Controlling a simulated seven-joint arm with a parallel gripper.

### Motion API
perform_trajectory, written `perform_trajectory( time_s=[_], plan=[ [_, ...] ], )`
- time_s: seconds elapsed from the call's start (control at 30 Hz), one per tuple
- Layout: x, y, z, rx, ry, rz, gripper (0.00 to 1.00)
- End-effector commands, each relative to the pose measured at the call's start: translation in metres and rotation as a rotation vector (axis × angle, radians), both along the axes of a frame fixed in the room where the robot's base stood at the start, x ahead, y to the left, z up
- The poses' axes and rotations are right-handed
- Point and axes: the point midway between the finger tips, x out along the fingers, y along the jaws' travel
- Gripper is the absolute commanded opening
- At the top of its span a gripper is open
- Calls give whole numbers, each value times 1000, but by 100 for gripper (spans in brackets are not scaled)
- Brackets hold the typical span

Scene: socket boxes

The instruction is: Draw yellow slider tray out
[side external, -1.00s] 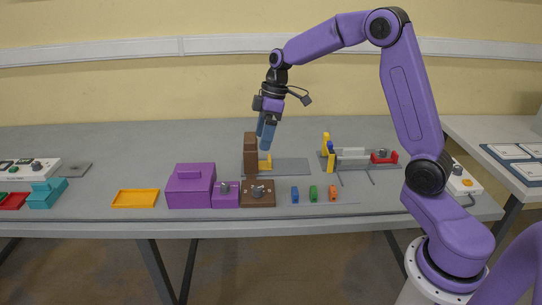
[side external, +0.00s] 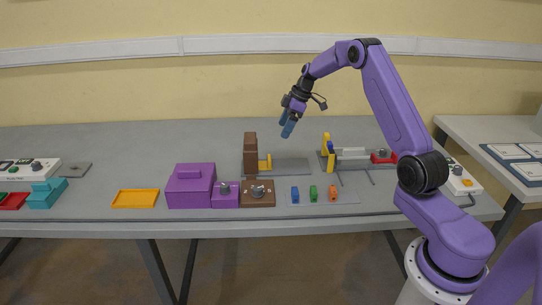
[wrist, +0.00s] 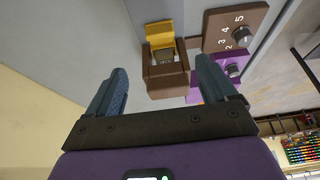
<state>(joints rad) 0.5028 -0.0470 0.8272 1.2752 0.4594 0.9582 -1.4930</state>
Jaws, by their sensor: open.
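A yellow slider piece (side external: 264,163) juts out at the right of the base of a tall brown box (side external: 250,150) in the side view. In the wrist view the yellow slider (wrist: 160,36) lies against the brown box (wrist: 165,83), seen from above, between and beyond my fingers. My gripper (side external: 287,131) is above and to the right of the brown box in the side view. Its two blue fingers (wrist: 160,70) are spread apart with nothing between them, clear of box and slider.
A grey plate (side external: 290,166) extends right of the brown box. Purple boxes (side external: 190,192) and a brown dial box (side external: 258,193) stand in front. Small coloured blocks (side external: 314,193) and a rail fixture (side external: 352,157) are to the right. A flat yellow-orange tray (side external: 136,198) lies at left.

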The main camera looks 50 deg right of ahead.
Motion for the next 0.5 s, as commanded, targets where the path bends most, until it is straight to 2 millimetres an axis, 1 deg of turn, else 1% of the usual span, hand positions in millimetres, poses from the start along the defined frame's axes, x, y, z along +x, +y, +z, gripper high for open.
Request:
perform_trajectory(
  time_s=[0.03, 0.5],
  plan=[
    [2, 4, -10, 2, 5, 2, 85],
    [26, 27, -90, 1, 3, 1, 85]
  ],
)
